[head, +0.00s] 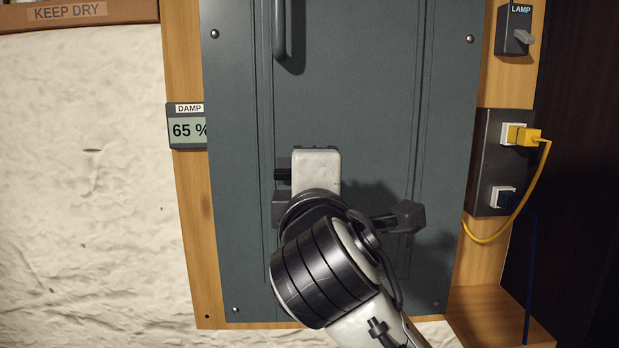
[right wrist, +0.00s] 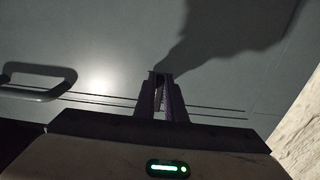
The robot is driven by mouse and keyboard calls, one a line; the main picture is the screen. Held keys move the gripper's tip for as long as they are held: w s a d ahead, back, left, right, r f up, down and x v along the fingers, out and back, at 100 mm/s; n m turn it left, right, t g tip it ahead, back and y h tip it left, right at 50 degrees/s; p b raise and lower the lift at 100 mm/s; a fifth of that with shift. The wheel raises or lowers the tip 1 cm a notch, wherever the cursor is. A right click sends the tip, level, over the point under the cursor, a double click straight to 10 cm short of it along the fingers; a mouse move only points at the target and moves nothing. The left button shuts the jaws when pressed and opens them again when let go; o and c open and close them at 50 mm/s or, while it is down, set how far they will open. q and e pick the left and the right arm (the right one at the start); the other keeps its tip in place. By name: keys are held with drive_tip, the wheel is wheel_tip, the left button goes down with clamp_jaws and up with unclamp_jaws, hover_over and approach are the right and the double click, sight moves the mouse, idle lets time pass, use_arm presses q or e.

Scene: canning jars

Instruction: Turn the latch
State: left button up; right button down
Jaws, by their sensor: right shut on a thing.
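My right gripper (right wrist: 161,76) reaches the grey door (head: 375,70) from the lower right in the head view. There its pale body covers the spot where it meets the door, with small dark parts showing at its left edge. The latch is mostly hidden behind my gripper and I cannot make out its shape or angle. In the right wrist view the two dark fingers stand close together, closed on a narrow thing at the door, which appears to be the latch. My left gripper is in neither view.
A fixed pull handle (head: 281,38) sits above on the door. A damp meter (head: 187,129) is on the left wooden frame. A lamp switch (head: 514,32) and a socket panel (head: 490,170) with a yellow cable (head: 521,207) are on the right. A rough white wall (head: 85,190) lies left.

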drive_tip(key=c, duration=1.8)
unclamp_jaws()
drive_tip(key=shift+s, duration=0.1)
drive_tip(key=s+b, duration=0.1)
drive_tip(key=s, duration=0.9)
drive_tip(key=shift+s, duration=0.1)
